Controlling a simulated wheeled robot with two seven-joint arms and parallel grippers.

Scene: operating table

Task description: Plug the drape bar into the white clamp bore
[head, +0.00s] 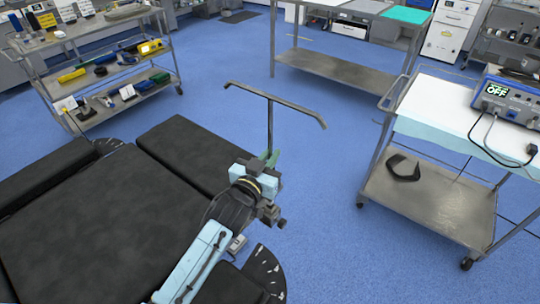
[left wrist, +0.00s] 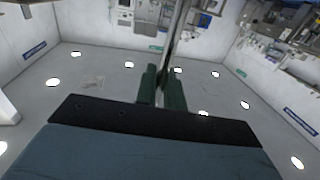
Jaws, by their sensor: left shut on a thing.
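The drape bar (head: 276,98) is a grey T shape, with a long crosspiece on top and an upright post below it. My left gripper (head: 269,157) has green fingers shut on the post's lower part. In the left wrist view the bar (left wrist: 178,40) runs up from between the fingers (left wrist: 162,88). A grey clamp-like block (head: 268,212) with a dark knob shows just below the gripper by the table's edge. I cannot clearly make out a white clamp or its bore; the gripper and arm cover that area. The bar's lower end is hidden. My right gripper is not in view.
The black-padded operating table (head: 90,215) fills the lower left. A cart (head: 445,120) with a white-blue cover carries a device (head: 508,98) at right. A tool cart (head: 120,75) stands at upper left. Blue floor (head: 320,180) is open between table and right cart.

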